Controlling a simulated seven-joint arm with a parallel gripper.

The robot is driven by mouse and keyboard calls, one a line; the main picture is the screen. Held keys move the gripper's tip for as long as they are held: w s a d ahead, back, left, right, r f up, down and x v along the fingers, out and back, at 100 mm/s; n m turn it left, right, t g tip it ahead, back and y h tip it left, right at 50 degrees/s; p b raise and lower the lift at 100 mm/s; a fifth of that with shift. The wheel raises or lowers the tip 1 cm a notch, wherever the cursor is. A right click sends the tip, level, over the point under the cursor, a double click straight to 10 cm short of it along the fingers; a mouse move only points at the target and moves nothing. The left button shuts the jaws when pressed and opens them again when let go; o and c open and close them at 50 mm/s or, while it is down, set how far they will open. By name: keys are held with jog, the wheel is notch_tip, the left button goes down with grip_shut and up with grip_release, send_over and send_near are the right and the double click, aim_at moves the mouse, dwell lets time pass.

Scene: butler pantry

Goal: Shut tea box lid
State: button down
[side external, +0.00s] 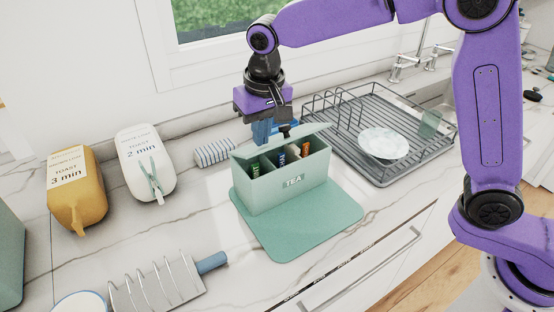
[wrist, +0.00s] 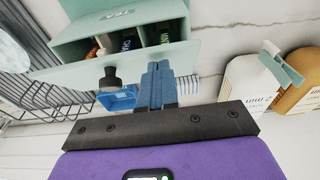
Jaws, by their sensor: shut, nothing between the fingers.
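The pale green tea box (side external: 293,183), labelled TEA, stands on a green mat (side external: 305,237). Its lid (side external: 307,131) is open, raised at an angle along the box's back side, and several coloured packets show in the compartments. The wrist view also shows the box (wrist: 120,22), the lid (wrist: 85,73) and the lid's dark knob (wrist: 110,79). My gripper (side external: 262,140) is behind the lid, pointing down, with its blue fingers shut and empty. In the wrist view the fingertips (wrist: 158,66) overlap the lid beside the knob; I cannot tell whether they touch it.
A grey dish rack (side external: 420,153) with a white plate (side external: 384,143) stands to the right. A blue item (wrist: 118,98) lies behind the box. A toast rack (side external: 155,284) is in front.

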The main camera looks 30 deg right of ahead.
aim_at(270, 173)
jog(key=shift+s+f, duration=0.95)
jog(key=shift+f, duration=0.2)
jog(key=shift+s+f, duration=0.3)
jog(key=shift+f, duration=0.45)
jog(key=shift+s+f, duration=0.3)
jog(key=shift+f, duration=0.55)
jog(key=shift+w+r, duration=0.1)
jog(key=shift+r, duration=4.1)
jog(key=s+d+f+n, duration=0.2)
jog(key=s+d+n, duration=0.2)
jog(key=s+d, duration=0.3)
jog(key=s+d+f+n+g, duration=0.1)
jog(key=s+d+f+n, duration=0.1)
jog(key=s+d+n, duration=0.2)
jog(key=s+d+f+n, duration=0.2)
jog(key=s+d+n, duration=0.2)
jog(key=s+d, duration=0.7)
jog(key=s, duration=0.5)
jog(key=shift+s+g, duration=0.25)
jog(key=shift+g, duration=0.05)
